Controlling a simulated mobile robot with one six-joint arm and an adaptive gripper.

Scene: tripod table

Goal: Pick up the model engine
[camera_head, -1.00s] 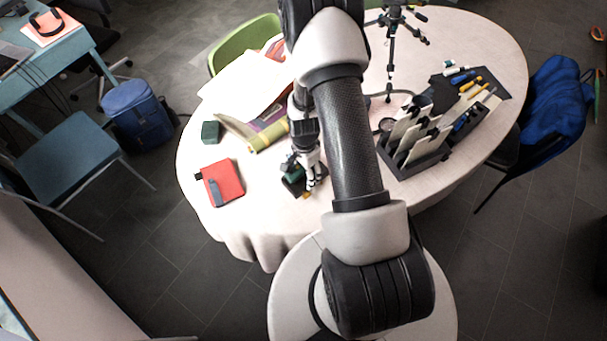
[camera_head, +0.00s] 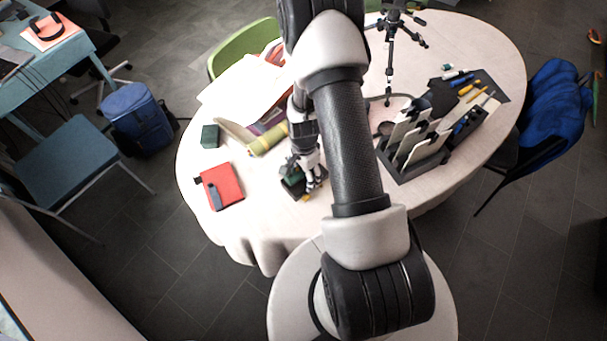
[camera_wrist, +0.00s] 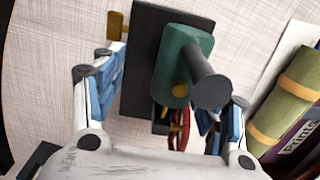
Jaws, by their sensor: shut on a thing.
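The model engine has a green rounded body with a dark grey cylinder and a flat dark base. It fills the middle of the wrist view (camera_wrist: 185,65) and shows in part beside my gripper in the head view (camera_head: 292,181). My gripper (camera_wrist: 165,95) has its blue-padded fingers on both sides of the engine and is shut on it. In the head view my gripper (camera_head: 308,172) is low at the front of the round table (camera_head: 285,222). The contact of the pads is partly hidden by the engine. I cannot tell whether the base is clear of the tabletop.
A red pouch (camera_head: 223,186) and a dark green box (camera_head: 210,136) lie left of my gripper. A yellow-green roll (camera_head: 268,139) lies close behind it. A black organizer (camera_head: 425,160) and a small tripod (camera_head: 391,45) stand to the right. The table front is bare.

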